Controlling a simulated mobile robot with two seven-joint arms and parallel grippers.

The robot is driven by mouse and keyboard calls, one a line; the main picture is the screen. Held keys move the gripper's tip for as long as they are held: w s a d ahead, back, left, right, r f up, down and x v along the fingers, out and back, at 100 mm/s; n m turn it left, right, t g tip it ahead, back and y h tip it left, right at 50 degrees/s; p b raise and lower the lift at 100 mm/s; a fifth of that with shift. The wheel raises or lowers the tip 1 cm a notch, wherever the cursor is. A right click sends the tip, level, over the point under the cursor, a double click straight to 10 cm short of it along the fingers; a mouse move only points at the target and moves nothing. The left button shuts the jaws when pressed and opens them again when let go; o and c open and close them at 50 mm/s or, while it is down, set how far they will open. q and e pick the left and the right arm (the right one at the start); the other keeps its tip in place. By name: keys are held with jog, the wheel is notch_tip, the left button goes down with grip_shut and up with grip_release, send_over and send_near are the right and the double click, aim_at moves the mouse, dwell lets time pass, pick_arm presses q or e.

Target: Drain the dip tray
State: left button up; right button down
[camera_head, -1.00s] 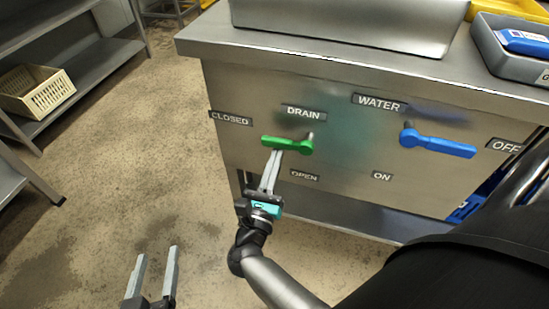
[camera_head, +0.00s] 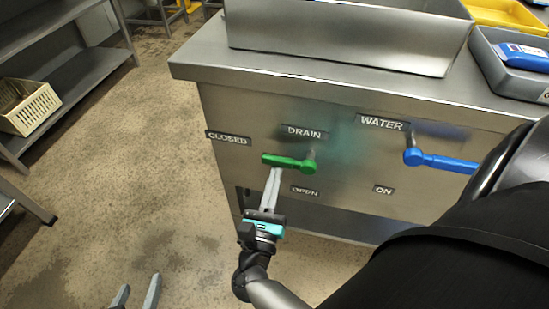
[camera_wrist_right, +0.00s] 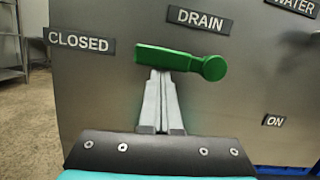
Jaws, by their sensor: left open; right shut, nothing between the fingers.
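The green drain handle (camera_head: 288,162) is on the front of the steel cabinet, below the DRAIN label (camera_head: 304,132). It points left from its pivot, towards the CLOSED label (camera_head: 228,138); the OPEN label (camera_head: 305,191) is below. My right gripper (camera_head: 276,171) is shut and empty, its fingertips just under the handle's lever. In the right wrist view the fingertips (camera_wrist_right: 161,74) meet the handle's lower edge (camera_wrist_right: 178,58); I cannot tell whether they touch. My left gripper (camera_head: 137,288) is open and empty, low over the floor. The steel tray (camera_head: 345,38) stands on the cabinet; its inside is hidden.
A blue water handle (camera_head: 440,161) is to the right on the same panel, partly behind my arm. A grey bin (camera_head: 490,55) with a blue item stands at the worktop's right. Shelves with a cream basket (camera_head: 30,112) are at the left. The floor between is clear.

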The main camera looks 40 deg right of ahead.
pick_arm(q)
jog(key=shift+d, duration=0.1)
pick_arm(e)
jog(key=shift+w+r, duration=0.15)
jog(key=shift+r, duration=0.25)
